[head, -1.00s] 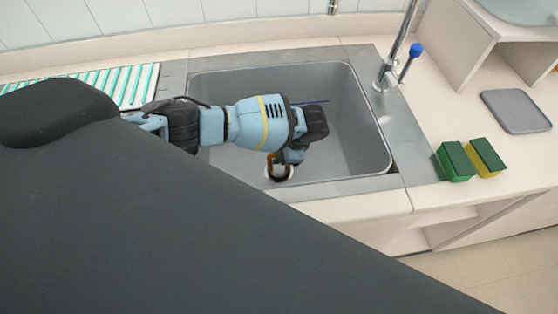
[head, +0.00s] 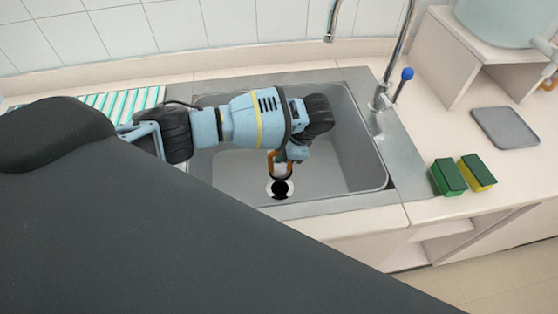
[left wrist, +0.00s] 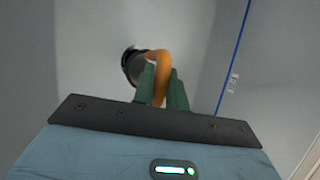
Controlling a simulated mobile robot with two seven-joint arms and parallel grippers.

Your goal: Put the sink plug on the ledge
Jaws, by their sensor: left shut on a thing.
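The sink plug's orange loop handle (head: 270,166) shows low in the grey sink (head: 225,180), near the front wall of the basin. My left gripper (head: 283,155) is shut on this handle. In the left wrist view the green fingers (left wrist: 162,88) pinch the orange handle (left wrist: 161,62) from both sides. A black round shape in a pale ring, the drain (head: 281,188), shows just below the handle in the head view. The plug's body is hard to tell from the drain. A pale ledge (head: 180,66) runs along the tiled wall behind the sink. My right gripper is not in view.
The tap (head: 383,98) with a blue-tipped lever stands at the sink's right back corner. A green sponge (head: 448,177) and a yellow-green sponge (head: 478,172) lie right of the sink. A grey tray (head: 505,127) lies farther right. A green-striped drainboard (head: 125,99) is left.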

